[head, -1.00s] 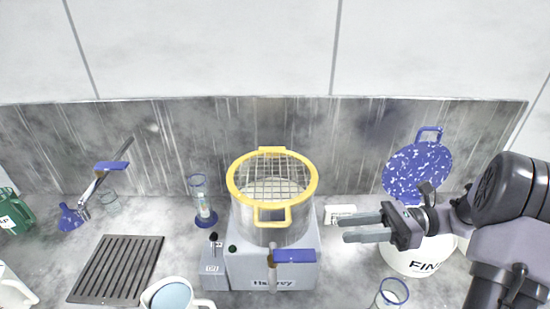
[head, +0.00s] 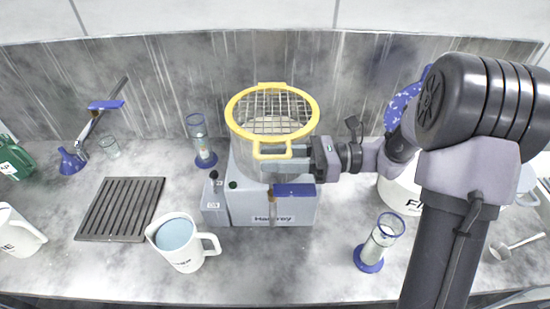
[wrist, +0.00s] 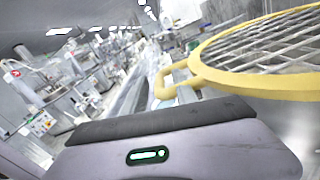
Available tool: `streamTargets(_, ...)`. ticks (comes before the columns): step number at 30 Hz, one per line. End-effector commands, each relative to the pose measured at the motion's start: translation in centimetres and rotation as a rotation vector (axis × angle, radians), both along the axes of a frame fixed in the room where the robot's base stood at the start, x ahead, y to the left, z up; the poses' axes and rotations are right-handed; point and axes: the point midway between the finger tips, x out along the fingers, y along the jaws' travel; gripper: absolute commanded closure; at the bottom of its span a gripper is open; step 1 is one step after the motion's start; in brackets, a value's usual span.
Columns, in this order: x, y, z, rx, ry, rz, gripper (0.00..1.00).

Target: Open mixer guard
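The mixer guard (head: 272,112) is a yellow ring with a wire grid, lying flat and closed over the bowl of the grey mixer (head: 272,205). Its front handle (head: 272,155) is a yellow loop; the guard (wrist: 255,55) and handle (wrist: 180,80) also show in the wrist view. My gripper (head: 280,161) reaches in from the right, its fingers apart at the handle's level and close to it. I cannot tell whether they touch it or whether the handle lies between them.
A blue lever (head: 293,190) sits at the mixer's front, just below my gripper. A white jug (head: 183,245) stands front left and a glass cylinder (head: 378,245) front right. A blue-based cylinder (head: 202,145) stands behind left. A dark ribbed mat (head: 120,208) lies left.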

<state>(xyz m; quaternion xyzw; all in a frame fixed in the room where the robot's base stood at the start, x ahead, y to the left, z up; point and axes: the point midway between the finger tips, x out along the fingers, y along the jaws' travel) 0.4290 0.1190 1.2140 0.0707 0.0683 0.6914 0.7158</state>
Motion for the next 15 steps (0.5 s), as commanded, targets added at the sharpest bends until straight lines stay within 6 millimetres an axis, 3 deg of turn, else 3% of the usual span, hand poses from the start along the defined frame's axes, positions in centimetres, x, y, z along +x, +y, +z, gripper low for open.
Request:
streamTargets(6,0.0,0.06,0.02,0.0,0.0,0.0,0.66)
streamTargets(12,0.0,0.03,0.02,0.0,0.0,0.0,1.0)
streamTargets(15,0.0,0.03,0.02,0.0,0.0,0.0,1.0)
